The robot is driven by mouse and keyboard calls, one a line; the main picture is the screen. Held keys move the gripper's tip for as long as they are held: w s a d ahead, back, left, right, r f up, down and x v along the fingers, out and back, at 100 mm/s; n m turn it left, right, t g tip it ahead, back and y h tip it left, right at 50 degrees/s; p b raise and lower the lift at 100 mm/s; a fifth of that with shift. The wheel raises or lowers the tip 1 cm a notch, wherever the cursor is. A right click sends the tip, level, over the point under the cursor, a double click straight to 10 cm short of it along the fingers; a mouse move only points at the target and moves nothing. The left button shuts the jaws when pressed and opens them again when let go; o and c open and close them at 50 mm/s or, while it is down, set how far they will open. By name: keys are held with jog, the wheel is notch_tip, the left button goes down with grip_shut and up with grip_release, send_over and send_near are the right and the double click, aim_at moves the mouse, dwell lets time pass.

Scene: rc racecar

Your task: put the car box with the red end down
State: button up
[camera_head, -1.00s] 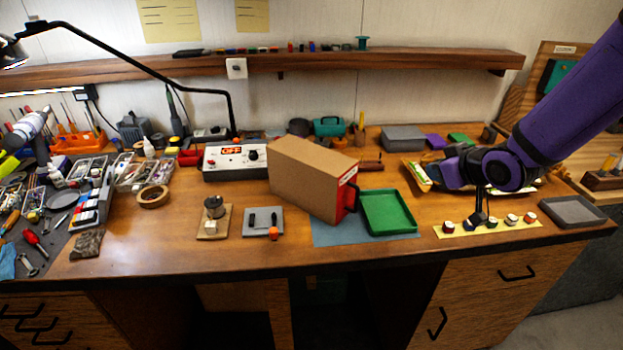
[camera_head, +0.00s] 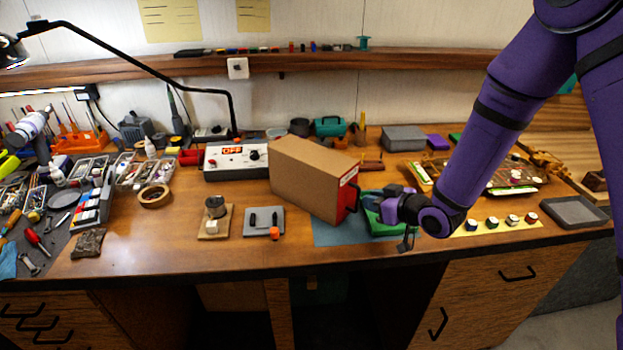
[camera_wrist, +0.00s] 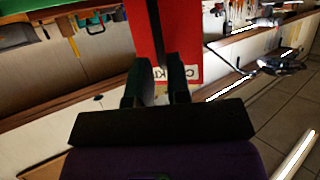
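The car box (camera_head: 305,177) is a brown cardboard box lying on its long side on the workbench. Its red end (camera_head: 336,206) faces right and carries a black handle (camera_head: 353,197) and a white label. In the wrist view the red end (camera_wrist: 187,30) fills the top middle, with the dark handle (camera_wrist: 156,25) running down toward the fingers. Whether the handle is between the fingertips is unclear.
A blue mat (camera_head: 338,233) lies under the box's right end and the tray. A yellow strip (camera_head: 492,229) with several small pieces and a grey tray (camera_head: 574,211) are at right. A control unit (camera_head: 236,161) stands behind the box on the left.

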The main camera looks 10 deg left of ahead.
aim_at(357, 211)
jog(key=shift+f+x, duration=0.2)
jog(key=shift+x, duration=2.7)
jog(key=shift+d, duration=0.1)
jog(key=shift+c, duration=0.2)
grip_shut()
